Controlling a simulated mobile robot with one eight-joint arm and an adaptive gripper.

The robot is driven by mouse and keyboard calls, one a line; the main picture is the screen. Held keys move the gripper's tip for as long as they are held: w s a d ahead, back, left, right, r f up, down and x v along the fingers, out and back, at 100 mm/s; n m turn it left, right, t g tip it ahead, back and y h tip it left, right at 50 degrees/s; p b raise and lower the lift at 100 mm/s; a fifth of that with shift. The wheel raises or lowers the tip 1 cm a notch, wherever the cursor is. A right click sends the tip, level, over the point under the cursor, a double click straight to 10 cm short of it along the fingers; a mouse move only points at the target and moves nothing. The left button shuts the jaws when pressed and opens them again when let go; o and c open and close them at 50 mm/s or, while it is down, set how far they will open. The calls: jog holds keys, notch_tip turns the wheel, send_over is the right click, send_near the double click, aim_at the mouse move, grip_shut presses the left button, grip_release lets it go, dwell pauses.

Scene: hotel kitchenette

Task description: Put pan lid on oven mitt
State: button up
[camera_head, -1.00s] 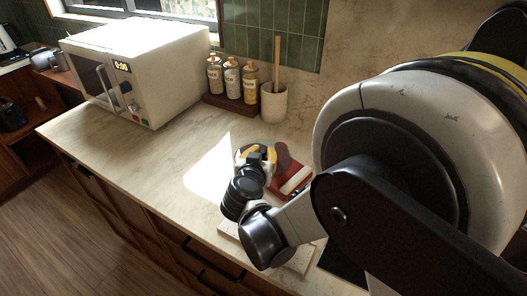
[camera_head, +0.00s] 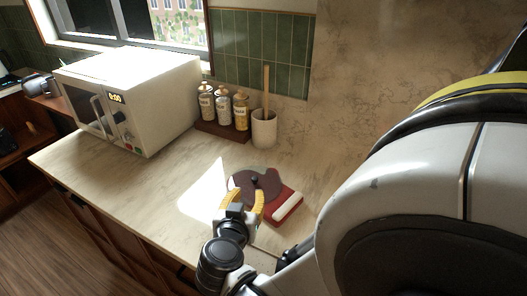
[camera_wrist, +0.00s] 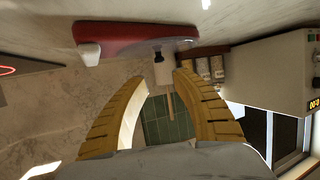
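The pan lid (camera_head: 240,182) is a round glass-like disc with a small dark knob. It lies over the left part of the red oven mitt (camera_head: 290,212), which shows dark through it; whether its left edge touches the counter is unclear. The mitt's white cuff is at the right, uncovered. My gripper (camera_head: 248,197) has yellow fingers, spread apart and empty, at the front side of the lid, near the knob. In the wrist view the mitt (camera_wrist: 130,34) is across the top, beyond the open fingers (camera_wrist: 167,82); a dark knob (camera_wrist: 158,57) shows below it.
A white microwave (camera_head: 135,95) stands at the left. A rack of several jars (camera_head: 222,108) and a white crock (camera_head: 264,129) with a wooden utensil stand along the back. The counter (camera_head: 120,178) left of the lid is clear. My arm covers the right side.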

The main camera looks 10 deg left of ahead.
jog(key=shift+s+r, duration=0.2)
jog(key=shift+s, duration=0.25)
jog(key=d, duration=0.3)
jog(key=w+d+r+g+h, duration=0.1)
jog(key=d, duration=0.2)
jog(key=d+g, duration=0.1)
jog(key=d, duration=0.3)
jog(key=shift+w+r+h, duration=0.2)
jog(key=shift+w+h, duration=0.1)
jog(key=shift+w, duration=0.1)
jog(key=s+d+r+g, duration=0.2)
jog(key=s+d, duration=0.5)
jog(key=d, duration=0.3)
jog(key=s+d+r+g+y, duration=0.1)
jog(key=s+d+g, duration=0.1)
jog(key=s+d, duration=0.4)
jog(key=d, duration=0.4)
jog(key=shift+s+d+r+g+y, duration=0.2)
jog(key=shift+s+r+g+y, duration=0.1)
jog(key=shift+s+r+g, duration=0.1)
